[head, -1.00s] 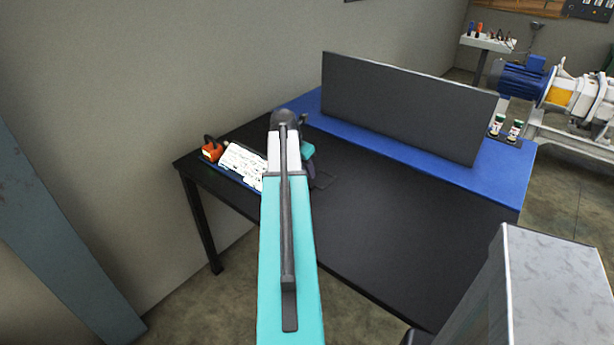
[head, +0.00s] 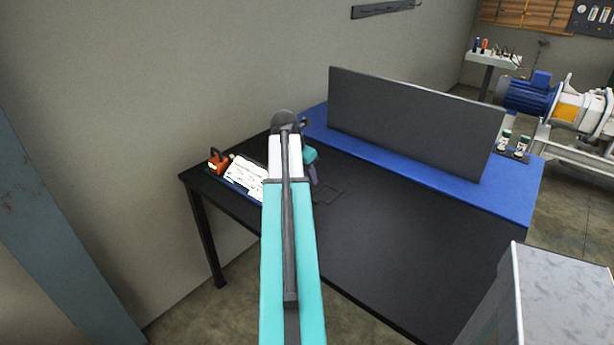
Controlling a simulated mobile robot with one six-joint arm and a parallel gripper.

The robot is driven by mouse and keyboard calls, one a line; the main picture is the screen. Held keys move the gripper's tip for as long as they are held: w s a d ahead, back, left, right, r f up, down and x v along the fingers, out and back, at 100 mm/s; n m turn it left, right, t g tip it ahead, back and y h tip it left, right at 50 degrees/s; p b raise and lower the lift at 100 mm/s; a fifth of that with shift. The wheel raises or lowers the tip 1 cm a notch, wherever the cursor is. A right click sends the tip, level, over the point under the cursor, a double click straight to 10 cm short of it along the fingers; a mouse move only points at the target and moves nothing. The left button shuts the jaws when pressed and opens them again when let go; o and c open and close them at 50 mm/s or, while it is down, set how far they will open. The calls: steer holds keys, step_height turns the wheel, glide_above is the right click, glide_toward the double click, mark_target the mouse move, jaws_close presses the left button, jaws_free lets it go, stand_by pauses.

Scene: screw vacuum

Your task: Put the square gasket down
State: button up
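A thin dark square outline, which looks like the square gasket (head: 329,194), shows at the black tabletop just right of my arm. It is dark on dark, so I cannot tell whether it lies flat on the table or is held just above it. My gripper (head: 314,179) is mostly hidden behind my teal and white arm. Only a small dark part shows, close to the gasket's upper left. Its fingers cannot be made out.
The black table (head: 400,250) has wide bare room to the right. A blue strip (head: 475,186) with an upright dark panel (head: 415,125) runs along its back. White papers (head: 245,176) and an orange padlock-like object (head: 218,162) lie at the left. A grey metal box (head: 565,295) stands front right.

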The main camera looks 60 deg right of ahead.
steer(key=shift+o, duration=0.2)
steer(key=m+b, duration=0.2)
steer(key=m, duration=1)
steer(key=r+m+b, duration=0.1)
steer(key=m+b, duration=0.1)
steer(key=m, duration=1)
steer(key=m+b, duration=0.2)
steer(key=m, duration=1)
steer(key=shift+s+a+r, duration=0.1)
steer(key=shift+a+r, duration=0.1)
steer(key=shift+a, duration=0.2)
steer(key=shift+b, duration=0.5)
